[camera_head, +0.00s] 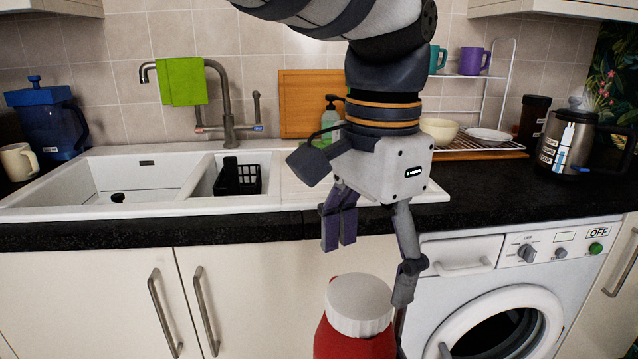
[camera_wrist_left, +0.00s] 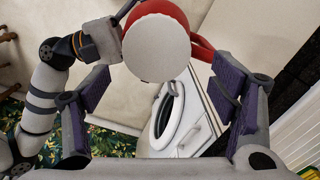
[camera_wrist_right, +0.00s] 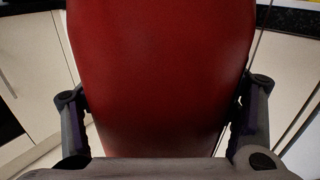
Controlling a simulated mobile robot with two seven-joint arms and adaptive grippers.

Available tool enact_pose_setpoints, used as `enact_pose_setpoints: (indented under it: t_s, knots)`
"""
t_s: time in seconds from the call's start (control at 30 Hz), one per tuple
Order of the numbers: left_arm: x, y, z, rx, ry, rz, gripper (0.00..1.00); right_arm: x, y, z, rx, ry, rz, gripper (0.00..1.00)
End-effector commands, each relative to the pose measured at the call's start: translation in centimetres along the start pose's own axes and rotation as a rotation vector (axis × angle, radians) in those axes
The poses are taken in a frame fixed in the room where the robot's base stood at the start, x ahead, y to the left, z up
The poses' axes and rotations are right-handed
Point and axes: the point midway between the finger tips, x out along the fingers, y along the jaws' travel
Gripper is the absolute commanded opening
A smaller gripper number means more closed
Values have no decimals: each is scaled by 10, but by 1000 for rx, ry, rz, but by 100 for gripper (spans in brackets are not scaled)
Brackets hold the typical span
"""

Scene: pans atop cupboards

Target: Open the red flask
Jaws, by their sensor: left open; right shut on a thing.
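The red flask (camera_head: 352,342) with a white lid (camera_head: 359,300) stands upright at the bottom of the head view, in front of the cupboards. My left gripper (camera_head: 372,262) is open and points down above the lid. In the left wrist view, the white lid (camera_wrist_left: 156,48) lies at the top, beyond the open left fingers (camera_wrist_left: 165,95), with the red flask partly hidden behind it. My right gripper (camera_wrist_right: 160,115) is shut on the red flask (camera_wrist_right: 160,70), which fills the right wrist view between its fingers. The right gripper is out of sight in the head view.
Behind the flask is the dark counter (camera_head: 520,185) with a white sink (camera_head: 100,185) at left. A washing machine (camera_head: 500,290) stands at right under the counter. A kettle (camera_head: 567,145) and a dish rack (camera_head: 470,145) stand on the counter.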

Motion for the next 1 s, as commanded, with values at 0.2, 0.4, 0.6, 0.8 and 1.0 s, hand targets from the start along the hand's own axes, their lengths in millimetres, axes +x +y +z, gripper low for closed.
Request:
enact_pose_setpoints:
  t_s: [0.2,0.4,0.6,0.8,1.0]
  knots:
    - [-14,10,5,408,-10,28,77,0,0,2,-2,-4,-1,1]
    - [-31,4,10,791,6,8,77,0,0,2,-2,-4,-1,1]
    - [3,3,10,820,4,7,77,0,0,2,-1,-3,-1,1]
    - [36,4,10,816,5,4,77,0,0,2,-1,-3,-1,1]
    - [46,4,9,815,7,3,77,0,0,2,-1,-3,-1,1]
